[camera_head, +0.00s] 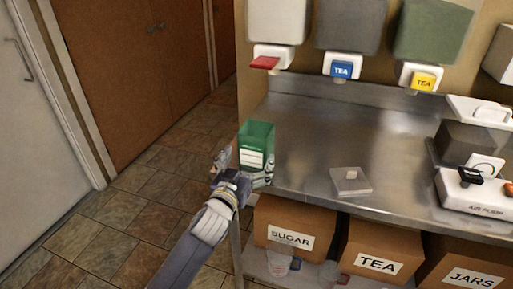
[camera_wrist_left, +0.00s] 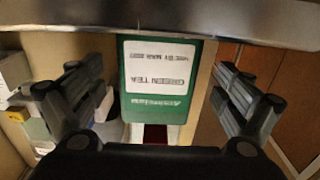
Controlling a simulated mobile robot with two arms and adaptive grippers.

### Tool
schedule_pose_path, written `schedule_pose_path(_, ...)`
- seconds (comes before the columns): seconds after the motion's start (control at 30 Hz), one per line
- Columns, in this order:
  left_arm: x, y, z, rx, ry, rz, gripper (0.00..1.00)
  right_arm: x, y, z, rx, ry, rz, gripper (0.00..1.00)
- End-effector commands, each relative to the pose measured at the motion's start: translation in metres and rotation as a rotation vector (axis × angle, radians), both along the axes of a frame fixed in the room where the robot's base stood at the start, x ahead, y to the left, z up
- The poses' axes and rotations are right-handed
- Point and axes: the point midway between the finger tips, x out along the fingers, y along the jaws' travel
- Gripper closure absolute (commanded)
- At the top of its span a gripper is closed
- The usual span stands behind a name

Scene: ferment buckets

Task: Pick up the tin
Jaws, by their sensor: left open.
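The tin (camera_head: 258,137) is a green box with a white label, standing upright at the left corner of the metal counter. In the left wrist view the tin (camera_wrist_left: 155,108) appears upside down, its label reading "GREEN TEA". My left gripper (camera_head: 246,164) is open in front of the tin's lower part. In the left wrist view its two fingers show to either side of the tin, with a gap on each side. How far the fingertips reach along the tin's sides I cannot tell. My right gripper is not in view.
The metal counter (camera_head: 320,135) is clear right of the tin, up to a small clear lidded box (camera_head: 350,181). A white appliance (camera_head: 475,190) stands at the right. Wall dispensers hang above. Cardboard boxes, including SUGAR (camera_head: 283,217), sit below. The tiled floor (camera_head: 150,190) is free at left.

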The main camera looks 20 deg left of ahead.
Motion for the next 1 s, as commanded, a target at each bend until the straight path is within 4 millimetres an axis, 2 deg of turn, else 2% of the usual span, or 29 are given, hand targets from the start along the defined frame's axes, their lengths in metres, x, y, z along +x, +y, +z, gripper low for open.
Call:
schedule_pose_path(0.17, 0.011, -0.001, 0.001, 0.000, 0.000, 0.000, 0.06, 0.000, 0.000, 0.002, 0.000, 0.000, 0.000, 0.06)
schedule_pose_path(0.5, 0.051, -0.005, 0.002, 0.001, 0.001, 0.000, 0.06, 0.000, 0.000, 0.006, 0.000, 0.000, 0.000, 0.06)
schedule_pose_path(0.83, 0.057, -0.005, 0.001, -0.001, 0.002, 0.000, 0.06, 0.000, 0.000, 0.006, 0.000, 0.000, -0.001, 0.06)
schedule_pose_path(0.87, 0.057, -0.005, 0.001, 0.000, 0.002, 0.000, 0.08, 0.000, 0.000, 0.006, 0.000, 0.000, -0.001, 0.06)
schedule_pose_path(1.0, 0.057, -0.005, 0.001, 0.000, 0.002, 0.000, 0.40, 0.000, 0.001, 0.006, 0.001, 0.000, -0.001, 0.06)
